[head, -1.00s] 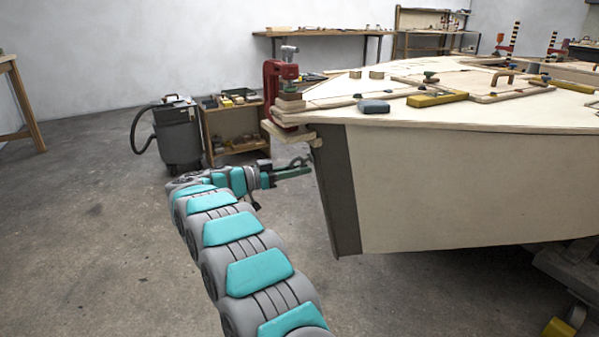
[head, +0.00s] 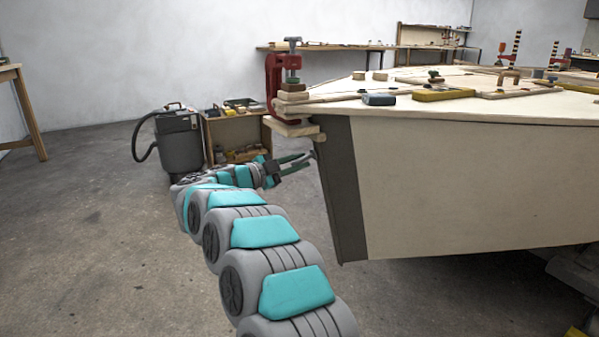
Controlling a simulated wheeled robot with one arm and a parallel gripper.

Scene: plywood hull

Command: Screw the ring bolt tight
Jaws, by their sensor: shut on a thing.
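The boat hull (head: 460,185) has a dark grey stem strip (head: 343,195) down its near end. My gripper (head: 306,162) is at the upper part of this strip, with its green fingers pointing right towards it. The fingers are shut on the ring bolt (head: 312,155), which shows only as a small grey bit at their tips. How far the bolt sits in the stem is too small to tell, and the fingers hide most of it.
A red clamp (head: 271,85) grips wooden blocks at the hull's tip, just above my gripper. A grey vacuum (head: 180,140) and a low wooden cabinet (head: 236,136) stand behind my arm.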

